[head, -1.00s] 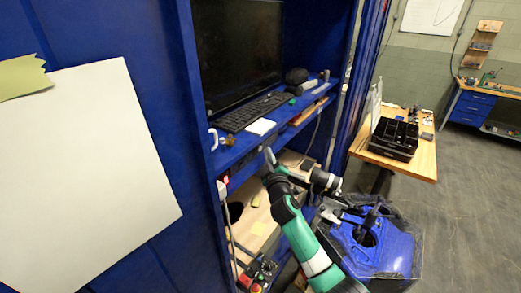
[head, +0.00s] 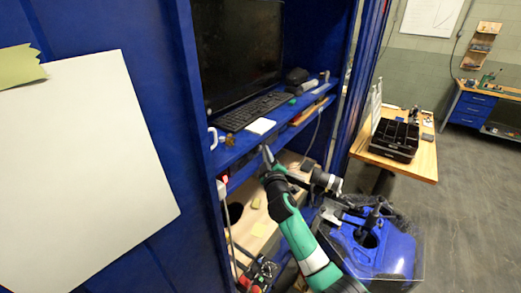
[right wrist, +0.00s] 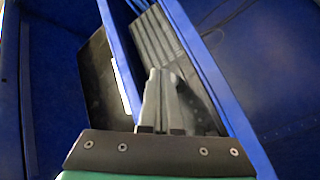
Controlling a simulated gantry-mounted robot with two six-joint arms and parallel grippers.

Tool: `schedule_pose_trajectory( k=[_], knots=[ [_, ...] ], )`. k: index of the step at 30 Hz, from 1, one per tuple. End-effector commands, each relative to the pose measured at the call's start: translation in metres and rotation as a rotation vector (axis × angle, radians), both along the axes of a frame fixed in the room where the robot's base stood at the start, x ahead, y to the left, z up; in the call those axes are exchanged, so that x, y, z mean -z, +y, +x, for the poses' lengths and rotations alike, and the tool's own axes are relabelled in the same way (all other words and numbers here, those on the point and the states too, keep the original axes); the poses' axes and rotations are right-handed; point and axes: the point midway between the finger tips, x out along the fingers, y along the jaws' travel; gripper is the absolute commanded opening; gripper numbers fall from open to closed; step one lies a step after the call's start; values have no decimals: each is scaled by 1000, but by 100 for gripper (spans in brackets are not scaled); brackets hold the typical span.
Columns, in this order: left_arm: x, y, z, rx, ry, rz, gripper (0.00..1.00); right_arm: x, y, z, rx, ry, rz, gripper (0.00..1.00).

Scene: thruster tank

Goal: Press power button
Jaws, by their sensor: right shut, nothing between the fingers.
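I cannot make out a power button with certainty in either view. My right gripper (head: 267,156) is in front of the blue cabinet, just below the edge of the shelf with the monitor (head: 237,50) and keyboard (head: 254,111). Its fingers point up and are shut and empty. Small red and dark parts (head: 258,272) show low in the cabinet, partly cut off. My left gripper is not in view.
The blue shelf (head: 226,157) runs close above my right gripper. A blue tank-like unit (head: 398,254) in a clear box stands right of my right arm. A wooden table (head: 416,170) with a black tray (head: 393,145) is further back. The grey floor at right is clear.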

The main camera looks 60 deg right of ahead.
Motion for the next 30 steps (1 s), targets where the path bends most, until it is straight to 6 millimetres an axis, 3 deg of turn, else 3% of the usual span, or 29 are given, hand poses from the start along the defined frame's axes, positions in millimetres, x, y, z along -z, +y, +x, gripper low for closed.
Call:
schedule_pose_trajectory(
  k=[30],
  knots=[
    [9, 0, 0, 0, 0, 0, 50, 0, 0, 7, -1, 0, -1, 0]
  ],
)
